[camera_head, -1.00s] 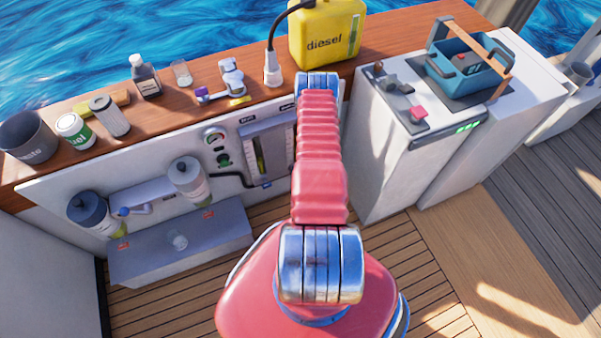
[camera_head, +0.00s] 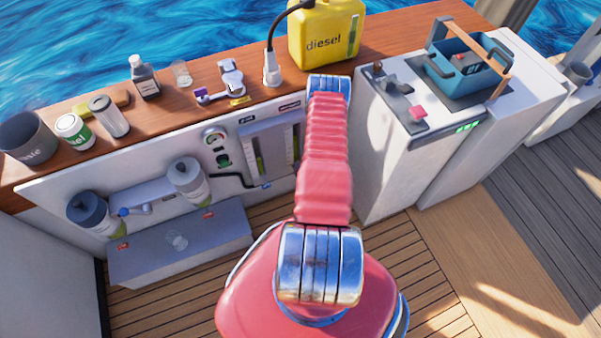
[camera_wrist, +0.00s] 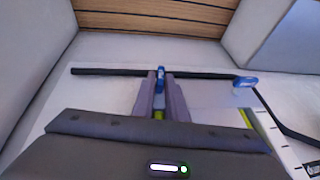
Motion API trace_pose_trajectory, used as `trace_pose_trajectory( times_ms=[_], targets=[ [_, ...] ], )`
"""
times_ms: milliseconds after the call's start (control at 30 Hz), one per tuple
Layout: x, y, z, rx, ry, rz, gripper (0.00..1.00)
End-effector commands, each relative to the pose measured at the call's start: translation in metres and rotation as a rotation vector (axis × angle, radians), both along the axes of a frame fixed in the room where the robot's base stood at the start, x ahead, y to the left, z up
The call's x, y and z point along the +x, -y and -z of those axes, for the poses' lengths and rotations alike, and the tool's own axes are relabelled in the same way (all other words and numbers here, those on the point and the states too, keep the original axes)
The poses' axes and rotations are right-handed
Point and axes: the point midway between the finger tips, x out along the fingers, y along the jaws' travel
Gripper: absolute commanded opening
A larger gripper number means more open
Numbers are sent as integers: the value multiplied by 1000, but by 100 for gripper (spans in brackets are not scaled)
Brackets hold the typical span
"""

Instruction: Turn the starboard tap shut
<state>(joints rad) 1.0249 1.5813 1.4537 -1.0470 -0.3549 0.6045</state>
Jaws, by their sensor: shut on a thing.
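In the wrist view my gripper (camera_wrist: 160,88) is shut on a blue tap handle (camera_wrist: 160,76), which sits on a black fuel line (camera_wrist: 110,71). The held handle stands across the line; its lower part is hidden between the fingers. A second blue tap (camera_wrist: 245,81) to the right lies roughly along the line, clear of my fingers. In the head view this other tap (camera_head: 266,185) shows below the left gauge. My arm hides the held tap and my gripper there. The gauge panel (camera_head: 272,140) has two upright level tubes; the held tap is on the right-hand side.
A grey box (camera_head: 180,245) stands on the deck below two filters (camera_head: 187,180). A white cabinet (camera_head: 385,165) is close right of my arm. The shelf above holds a yellow diesel can (camera_head: 325,35), jars and tools.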

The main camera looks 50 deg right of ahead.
Motion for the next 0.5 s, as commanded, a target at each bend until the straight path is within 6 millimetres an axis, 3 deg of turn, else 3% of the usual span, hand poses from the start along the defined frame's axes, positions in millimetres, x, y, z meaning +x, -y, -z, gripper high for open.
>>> trace_pose_trajectory(
  times_ms=[500],
  targets=[
    [-1, 1, 1, 111, 68, -5, 0]
  ],
)
